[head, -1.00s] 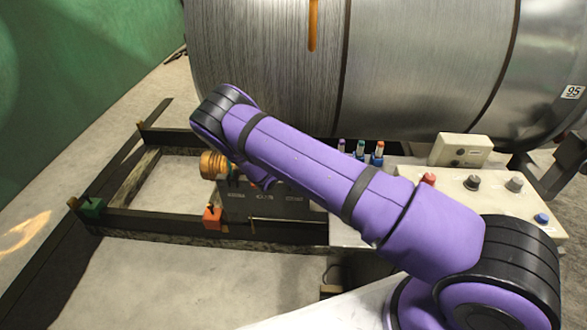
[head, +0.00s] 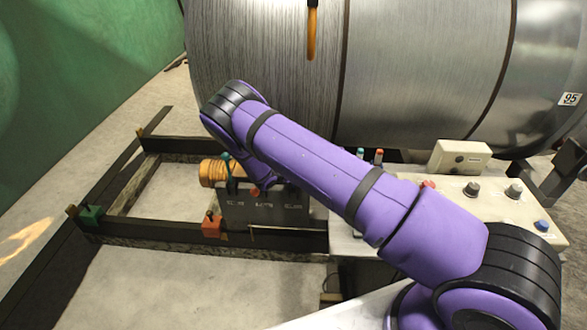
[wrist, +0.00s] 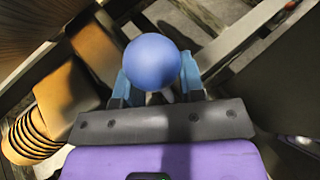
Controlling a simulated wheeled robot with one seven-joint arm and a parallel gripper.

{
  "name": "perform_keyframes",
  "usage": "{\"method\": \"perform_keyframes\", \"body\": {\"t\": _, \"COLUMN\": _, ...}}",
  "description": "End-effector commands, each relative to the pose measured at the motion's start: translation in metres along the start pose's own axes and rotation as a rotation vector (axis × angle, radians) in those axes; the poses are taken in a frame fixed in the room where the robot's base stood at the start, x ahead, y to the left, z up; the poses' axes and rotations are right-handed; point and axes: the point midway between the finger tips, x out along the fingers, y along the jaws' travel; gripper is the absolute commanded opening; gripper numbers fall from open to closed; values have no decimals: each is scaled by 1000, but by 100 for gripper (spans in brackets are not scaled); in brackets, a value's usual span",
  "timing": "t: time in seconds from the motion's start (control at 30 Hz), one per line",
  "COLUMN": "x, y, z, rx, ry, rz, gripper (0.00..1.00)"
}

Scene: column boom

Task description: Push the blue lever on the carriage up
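The blue lever's round knob (wrist: 152,62) fills the top middle of the wrist view. My gripper (wrist: 158,82) has its two blue fingers apart, one on each side of the knob. The knob overlaps the inner edges of the fingers, so I cannot tell whether they touch it. In the head view the dark carriage (head: 262,214) sits on the rail frame, partly behind my purple arm.
An orange ribbed cylinder (head: 213,173) lies at the carriage's left and shows large in the wrist view (wrist: 45,120). A big metal drum (head: 420,70) stands behind. A control box (head: 490,200) is at the right. An orange block (head: 212,227) is on the front rail.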

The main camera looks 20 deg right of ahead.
Motion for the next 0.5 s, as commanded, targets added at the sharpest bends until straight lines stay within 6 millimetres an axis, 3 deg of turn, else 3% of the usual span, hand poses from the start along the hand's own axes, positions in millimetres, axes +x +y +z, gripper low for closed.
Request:
{"method": "perform_keyframes", "body": {"t": 0.27, "x": -4, "y": 0, "z": 0, "rx": 0, "ry": 0, "rz": 0, "gripper": 36}}
{"method": "perform_keyframes", "body": {"t": 0.5, "x": -39, "y": 1, "z": 0, "rx": 1, "ry": 0, "rz": 1, "gripper": 36}}
